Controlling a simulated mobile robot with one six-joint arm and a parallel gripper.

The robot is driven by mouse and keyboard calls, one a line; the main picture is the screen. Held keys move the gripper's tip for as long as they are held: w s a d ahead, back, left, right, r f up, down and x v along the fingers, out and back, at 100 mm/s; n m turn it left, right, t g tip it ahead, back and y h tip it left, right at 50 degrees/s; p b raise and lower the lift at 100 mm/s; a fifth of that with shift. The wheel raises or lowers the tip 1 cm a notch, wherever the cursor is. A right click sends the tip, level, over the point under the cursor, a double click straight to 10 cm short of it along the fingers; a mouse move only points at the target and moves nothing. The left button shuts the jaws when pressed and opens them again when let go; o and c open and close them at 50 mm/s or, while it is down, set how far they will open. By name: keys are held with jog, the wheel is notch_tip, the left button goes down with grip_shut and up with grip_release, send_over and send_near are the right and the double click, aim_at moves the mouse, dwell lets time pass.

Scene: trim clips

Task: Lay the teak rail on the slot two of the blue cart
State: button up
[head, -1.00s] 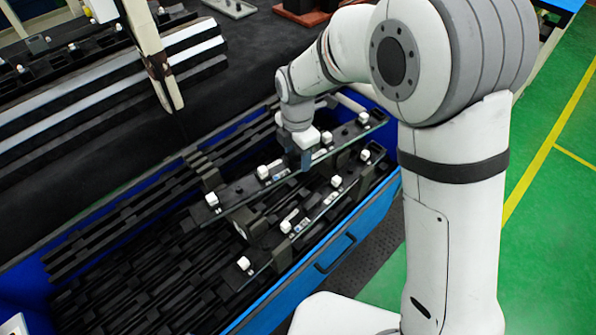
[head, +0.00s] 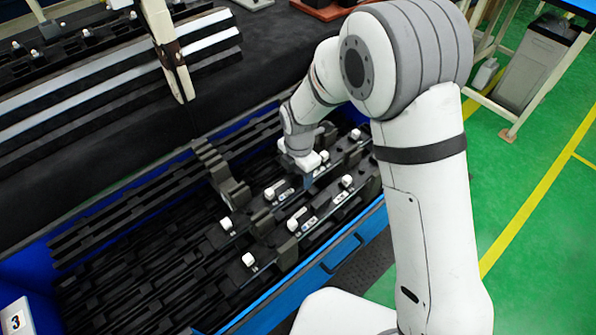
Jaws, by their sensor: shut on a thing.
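My gripper (head: 308,178) is shut on a long dark rail (head: 340,149), near its middle. The rail carries several white clips on its top and lies slantwise in the picture, low over the black racks of the blue cart (head: 345,252). I cannot tell whether it touches the rack, and the slot under it is hidden. A second similar dark rail (head: 324,208) with white clips lies beside it, nearer the cart's front side. The teak colour and slot numbers cannot be made out on the rails or racks.
Black slotted racks (head: 140,275) fill the cart's left part, with no rail seen there. A dark bench (head: 90,165) with pale strips is behind the cart. Green floor (head: 525,235) is open at right.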

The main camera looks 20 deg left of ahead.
jog(key=o, duration=1.2)
jog(key=shift+f, duration=0.1)
